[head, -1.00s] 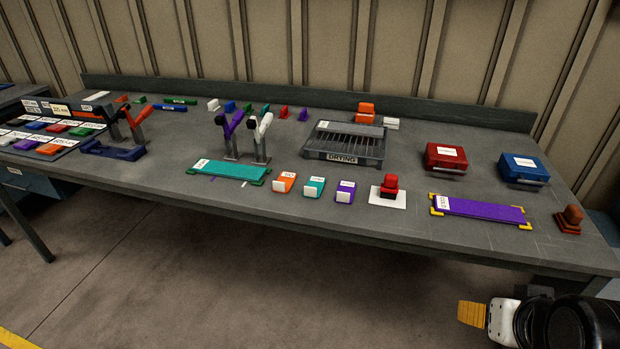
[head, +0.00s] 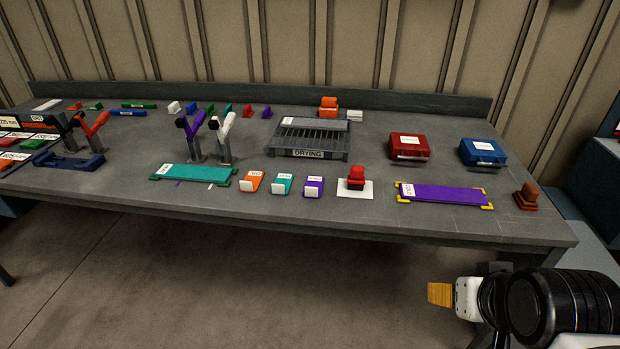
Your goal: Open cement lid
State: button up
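A red box (head: 408,148) and a blue box (head: 482,152) stand at the right rear of the workbench, each with a white label on top and a handle at the front. Both lids look closed. The labels are too small to read, so I cannot tell which box holds the cement. My gripper (head: 439,293), with yellow-orange finger pads, is at the lower right, in front of the bench's front edge and well apart from both boxes. I see it side-on and cannot make out a gap between the fingers.
A purple strip (head: 445,195) in yellow corners lies in front of the boxes. A brown stamp-like block (head: 525,197) is right of it, a red one (head: 356,178) left of it. The drying rack (head: 308,139) stands left of the red box. Bench space around the boxes is clear.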

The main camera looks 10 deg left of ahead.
aim_at(406, 145)
jog(key=i+j, duration=0.2)
jog(key=j, duration=0.15)
jog(key=i+j, duration=0.2)
jog(key=j, duration=0.15)
jog(key=i+j, duration=0.2)
jog(key=j, duration=0.15)
jog(key=z, duration=0.05)
